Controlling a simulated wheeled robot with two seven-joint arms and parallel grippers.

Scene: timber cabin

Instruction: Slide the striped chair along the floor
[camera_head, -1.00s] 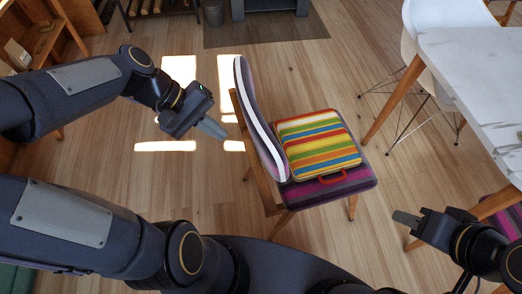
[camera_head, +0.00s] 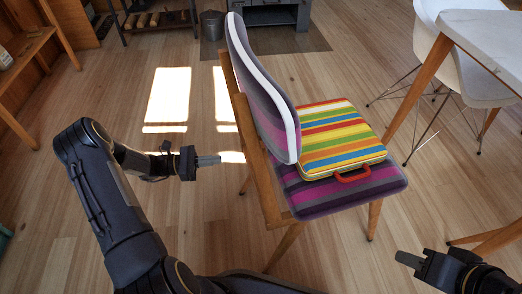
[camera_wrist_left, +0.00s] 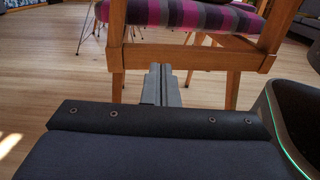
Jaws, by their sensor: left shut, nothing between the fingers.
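The striped chair (camera_head: 320,196) stands upright on the wooden floor at the centre of the head view. It has a purple, pink and grey striped seat, a backrest with a white edge, and wooden legs. A striped case (camera_head: 338,138) with a red handle lies on its seat. My left gripper (camera_head: 209,160) is shut and empty, left of the chair, pointing at its back side. In the left wrist view, the shut fingers (camera_wrist_left: 162,84) point at the chair's wooden frame (camera_wrist_left: 190,56); contact cannot be told. My right gripper (camera_head: 409,259) is at the lower right, apart from the chair.
A white-topped table (camera_head: 485,30) and a white chair (camera_head: 470,75) with thin legs stand at the right. A wooden shelf (camera_head: 28,50) is at the left. A grey bucket (camera_head: 212,25) stands at the back.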

